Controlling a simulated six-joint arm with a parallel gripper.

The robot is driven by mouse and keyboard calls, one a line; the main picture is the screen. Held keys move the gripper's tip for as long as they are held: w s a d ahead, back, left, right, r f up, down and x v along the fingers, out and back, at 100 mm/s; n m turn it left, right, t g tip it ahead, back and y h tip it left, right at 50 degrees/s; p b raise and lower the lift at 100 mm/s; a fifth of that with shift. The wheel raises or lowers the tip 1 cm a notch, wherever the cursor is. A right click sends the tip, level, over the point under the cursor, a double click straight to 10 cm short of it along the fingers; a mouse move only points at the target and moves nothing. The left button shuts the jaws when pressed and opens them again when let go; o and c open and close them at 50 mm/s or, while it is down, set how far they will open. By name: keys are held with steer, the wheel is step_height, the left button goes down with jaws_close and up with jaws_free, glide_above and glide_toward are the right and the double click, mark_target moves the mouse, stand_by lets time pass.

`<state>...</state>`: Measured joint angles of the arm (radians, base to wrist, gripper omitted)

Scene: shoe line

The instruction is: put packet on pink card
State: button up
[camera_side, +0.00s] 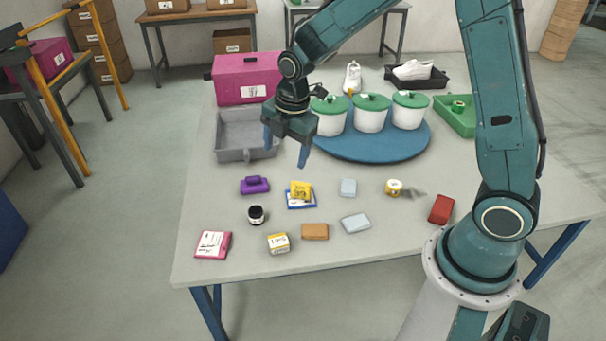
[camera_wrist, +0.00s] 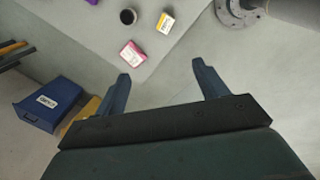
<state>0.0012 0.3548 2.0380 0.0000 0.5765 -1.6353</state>
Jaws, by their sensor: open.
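A yellow packet (camera_side: 301,190) lies on a blue-edged card (camera_side: 294,205) near the middle of the table. The pink card (camera_side: 213,244), with a white label, lies flat at the table's front left corner, with nothing on it. The pink card also shows in the wrist view (camera_wrist: 133,53), beyond the fingertips. My gripper (camera_side: 286,150) is open and empty, raised above the table behind the packet. Its two spread fingers (camera_wrist: 165,76) show in the wrist view. The packet is not in the wrist view.
Near the cards are a purple item (camera_side: 255,185), a black jar (camera_side: 256,215), a yellow-and-white box (camera_side: 278,243) and a brown block (camera_side: 315,231). Behind stand a grey tray (camera_side: 230,150), a pink box (camera_side: 230,75) and lidded white pots (camera_side: 370,115) on a blue disc (camera_side: 365,150).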

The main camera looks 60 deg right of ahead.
steer(key=s+r+m+t, duration=0.2)
steer(key=s+r+m, duration=0.75)
steer(key=r, duration=0.25)
steer(key=s+r+m+t, duration=0.1)
steer(key=s+r+m, duration=0.2)
steer(key=s+m, duration=0.6)
steer(key=s, duration=0.6)
steer(key=shift+r+t, duration=0.3)
steer(key=shift+r, duration=0.05)
steer(key=shift+c, duration=0.5)
